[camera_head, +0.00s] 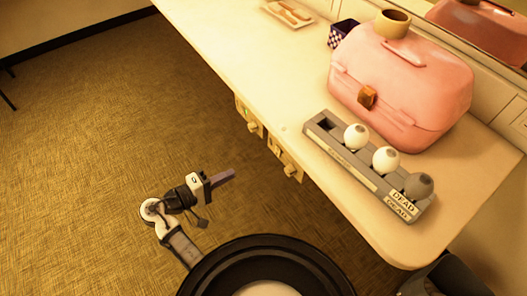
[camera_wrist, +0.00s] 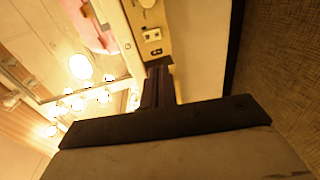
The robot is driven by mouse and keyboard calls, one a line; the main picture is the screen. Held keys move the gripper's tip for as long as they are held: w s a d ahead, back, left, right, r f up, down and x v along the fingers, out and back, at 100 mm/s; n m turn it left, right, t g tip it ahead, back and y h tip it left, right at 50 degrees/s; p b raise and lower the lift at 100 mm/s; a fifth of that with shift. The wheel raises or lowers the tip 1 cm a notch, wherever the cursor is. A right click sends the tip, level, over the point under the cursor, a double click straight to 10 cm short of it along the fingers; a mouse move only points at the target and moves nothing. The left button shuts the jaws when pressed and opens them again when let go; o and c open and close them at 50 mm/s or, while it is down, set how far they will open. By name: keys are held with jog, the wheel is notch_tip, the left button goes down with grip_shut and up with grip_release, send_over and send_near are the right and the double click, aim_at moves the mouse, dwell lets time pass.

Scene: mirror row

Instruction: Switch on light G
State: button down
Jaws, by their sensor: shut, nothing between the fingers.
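Two switch panels sit on the front edge of the counter in the head view, a left panel (camera_head: 249,115) and a right panel (camera_head: 285,160), each with a pale knob. No letter G is legible on them. The wrist view shows a panel (camera_wrist: 152,36) with small dark slots, just beyond the fingertips. My gripper (camera_head: 228,176) is shut and empty, out over the floor to the left of the right panel, apart from it. Its closed fingers (camera_wrist: 158,82) point toward the panel in the wrist view. Several lit bulbs (camera_wrist: 81,67) glow at the left there; which one is G cannot be told.
A grey rack (camera_head: 349,162) marked DEAD holds round bulbs near the counter's front edge. A pink case (camera_head: 410,85) stands behind it. A small tray (camera_head: 290,14) lies at the far end. The floor (camera_head: 100,130) left of the counter is clear.

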aim_at(276, 154)
jog(key=shift+s+d+f, duration=0.1)
jog(key=shift+s+d, duration=0.15)
jog(key=p+x, duration=0.1)
jog(key=x, duration=0.5)
jog(key=p+x, duration=0.2)
jog(key=x, duration=0.5)
jog(key=shift+d+r, duration=0.2)
jog(key=shift+d, duration=0.05)
jog(key=shift+w+d+f, duration=0.15)
jog(key=shift+w+d, duration=0.1)
jog(key=shift+w+d, duration=0.1)
jog(key=shift+d, duration=0.05)
jog(key=shift+f, duration=0.1)
